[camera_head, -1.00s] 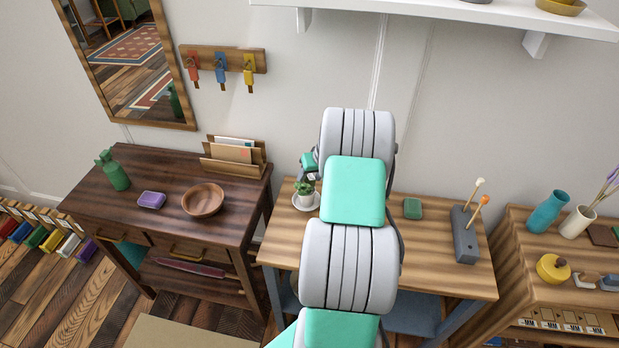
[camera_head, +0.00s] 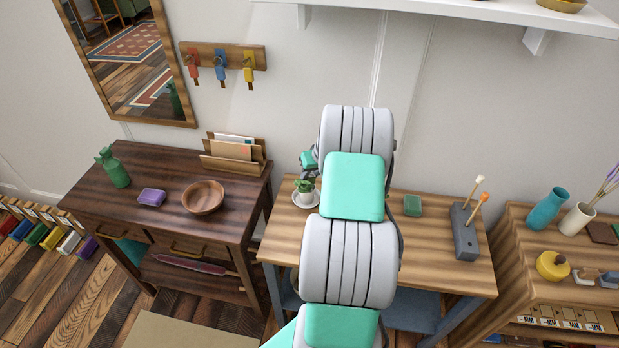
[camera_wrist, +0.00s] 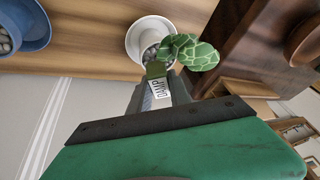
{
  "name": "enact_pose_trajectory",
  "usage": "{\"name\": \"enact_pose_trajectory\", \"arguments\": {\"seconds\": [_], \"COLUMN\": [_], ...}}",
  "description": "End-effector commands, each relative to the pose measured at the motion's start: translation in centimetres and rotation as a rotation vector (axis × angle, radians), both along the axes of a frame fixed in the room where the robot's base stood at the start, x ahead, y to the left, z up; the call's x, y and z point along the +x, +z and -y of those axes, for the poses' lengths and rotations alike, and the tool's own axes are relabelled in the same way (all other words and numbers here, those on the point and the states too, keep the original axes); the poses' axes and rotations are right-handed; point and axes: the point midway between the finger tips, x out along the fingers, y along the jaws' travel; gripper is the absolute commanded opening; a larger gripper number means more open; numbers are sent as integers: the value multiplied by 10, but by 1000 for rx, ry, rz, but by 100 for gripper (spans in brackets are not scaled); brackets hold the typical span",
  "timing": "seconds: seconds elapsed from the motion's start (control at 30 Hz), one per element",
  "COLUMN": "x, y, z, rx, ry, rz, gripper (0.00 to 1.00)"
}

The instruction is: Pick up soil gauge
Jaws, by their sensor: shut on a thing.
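The soil gauge (camera_wrist: 158,89) shows in the wrist view as a green stem with a white label reading "DAMP". My gripper (camera_wrist: 160,95) is shut on it at the label end. The stem points toward a white plant pot (camera_wrist: 138,38) on a white saucer, which holds grey pebbles and a green patterned plant (camera_wrist: 195,52). I cannot tell whether the gauge's tip is still in the pebbles. In the head view the pot (camera_head: 306,199) stands at the left of the middle table, and my arm hides the fingers and gauge.
The middle table (camera_head: 440,262) also carries a green block (camera_head: 412,205) and a grey holder (camera_head: 465,235) with two sticks. A dark desk (camera_head: 100,192) with a wooden bowl (camera_head: 203,197) and letter rack (camera_head: 235,155) stands left. A blue pot (camera_wrist: 25,22) shows in the wrist view.

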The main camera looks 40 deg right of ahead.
Motion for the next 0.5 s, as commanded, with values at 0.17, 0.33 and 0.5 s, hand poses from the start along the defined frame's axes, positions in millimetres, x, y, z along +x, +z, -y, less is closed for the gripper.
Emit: {"name": "enact_pose_trajectory", "arguments": {"seconds": [0.17, 0.33, 0.5], "x": [0, 1, 1], "y": [0, 6, 36], "z": [0, 0, 1], "rx": [0, -1, -3], "ry": [0, 1, 1], "rz": [1, 2, 3], "gripper": [0, 0, 0]}}
